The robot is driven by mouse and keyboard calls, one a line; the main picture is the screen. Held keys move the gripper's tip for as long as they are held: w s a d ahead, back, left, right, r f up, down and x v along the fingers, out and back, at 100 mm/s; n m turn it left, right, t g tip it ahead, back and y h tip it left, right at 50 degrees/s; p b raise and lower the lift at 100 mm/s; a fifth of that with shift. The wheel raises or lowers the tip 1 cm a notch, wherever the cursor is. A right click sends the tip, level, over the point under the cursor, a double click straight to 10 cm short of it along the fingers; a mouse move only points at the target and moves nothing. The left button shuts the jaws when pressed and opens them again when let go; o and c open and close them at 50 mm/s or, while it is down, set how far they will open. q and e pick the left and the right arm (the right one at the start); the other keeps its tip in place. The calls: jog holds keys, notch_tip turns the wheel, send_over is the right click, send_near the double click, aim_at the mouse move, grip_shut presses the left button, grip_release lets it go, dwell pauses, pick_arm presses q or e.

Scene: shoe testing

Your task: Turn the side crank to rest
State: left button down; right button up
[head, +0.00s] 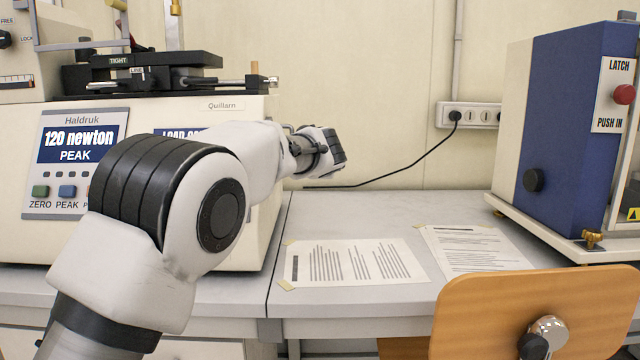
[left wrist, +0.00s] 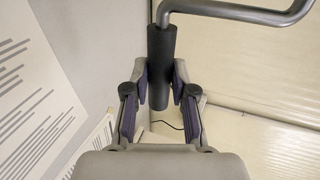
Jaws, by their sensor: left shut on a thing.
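The side crank shows in the left wrist view as a bent grey metal arm (left wrist: 240,12) with a black cylindrical grip (left wrist: 161,42) hanging from it. My left gripper (left wrist: 160,84) is shut on this black grip, with one finger on each side. In the head view my left arm reaches across the front of the white tester (head: 258,122). My left wrist (head: 318,153) is just past its right side. The tester's display (head: 78,140) reads 120 newton PEAK. My right gripper is not in view.
Printed sheets (head: 354,262) lie taped on the grey bench (head: 400,210) right of the tester. A blue and white machine (head: 575,120) stands at the right. A wooden chair back (head: 500,300) is in front. A black cable (head: 410,165) runs to the wall socket (head: 470,115).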

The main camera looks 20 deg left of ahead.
pick_arm(q)
jog(key=shift+w, duration=0.15)
dwell(0.3)
jog(key=c, duration=1)
grip_release()
jog(key=shift+a+f, duration=0.1)
jog(key=shift+o, duration=0.2)
jog(key=shift+w, duration=0.15)
jog(key=v, duration=1.2)
